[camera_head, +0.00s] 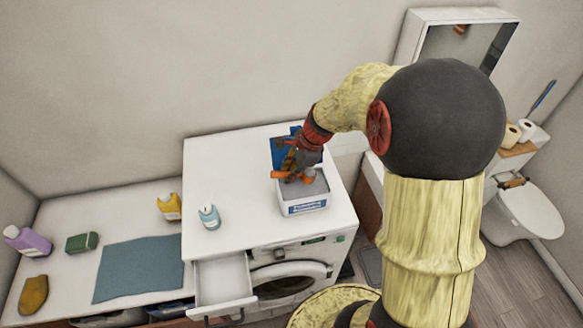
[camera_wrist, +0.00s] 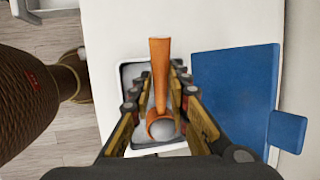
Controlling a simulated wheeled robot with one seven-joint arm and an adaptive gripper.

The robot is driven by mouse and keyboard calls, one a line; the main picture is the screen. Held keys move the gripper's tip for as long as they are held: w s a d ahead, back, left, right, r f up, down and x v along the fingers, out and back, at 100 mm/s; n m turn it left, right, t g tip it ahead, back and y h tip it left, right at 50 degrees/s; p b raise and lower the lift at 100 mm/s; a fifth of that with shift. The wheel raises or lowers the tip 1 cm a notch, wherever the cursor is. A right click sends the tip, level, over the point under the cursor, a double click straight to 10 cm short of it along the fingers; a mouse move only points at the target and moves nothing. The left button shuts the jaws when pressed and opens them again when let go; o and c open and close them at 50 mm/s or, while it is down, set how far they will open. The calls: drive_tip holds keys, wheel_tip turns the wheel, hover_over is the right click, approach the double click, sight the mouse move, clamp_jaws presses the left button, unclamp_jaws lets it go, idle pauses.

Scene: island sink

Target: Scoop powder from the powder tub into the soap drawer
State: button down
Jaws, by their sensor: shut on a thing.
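The white powder tub (camera_head: 305,208) with blue lettering stands on top of the washing machine, full of grey powder. Its blue lid (camera_head: 284,151) is swung open at the back; it also shows in the wrist view (camera_wrist: 235,90). My gripper (camera_head: 298,168) is over the tub, shut on the orange scoop (camera_wrist: 160,70). In the wrist view the scoop lies between the fingers, its round bowl nearest the camera, above the tub (camera_wrist: 127,75). Whether the bowl touches the powder I cannot tell. The soap drawer (camera_head: 222,281) is pulled open at the machine's front left.
A small teal-labelled bottle (camera_head: 209,217) stands on the machine top left of the tub. On the lower counter are a yellow bottle (camera_head: 170,206), a teal cloth (camera_head: 138,268), a green sponge (camera_head: 82,242) and a purple bottle (camera_head: 27,240). The machine top between tub and drawer is mostly clear.

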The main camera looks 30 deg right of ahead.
drive_tip(key=p, duration=0.2)
drive_tip(key=shift+a+r+h+p, duration=0.3)
drive_tip(key=shift+r+h+p, duration=0.05)
drive_tip(key=shift+r+h, duration=0.05)
drive_tip(key=shift+w+a+r+g+h+p, duration=0.15)
drive_tip(key=shift+a+g+h+p, duration=0.1)
drive_tip(key=shift+a+h, duration=0.25)
drive_tip(key=shift+w+a+r+g+h+p, duration=0.15)
drive_tip(key=shift+a+g+h+p, duration=0.15)
drive_tip(key=shift+h, duration=0.3)
drive_tip(key=shift+w+a+r, duration=0.1)
drive_tip(key=shift+a+r, duration=0.15)
drive_tip(key=shift+r, duration=0.7)
drive_tip(key=shift+w+a+r, duration=0.1)
drive_tip(key=shift+a+r, duration=0.15)
drive_tip(key=shift+r, duration=0.65)
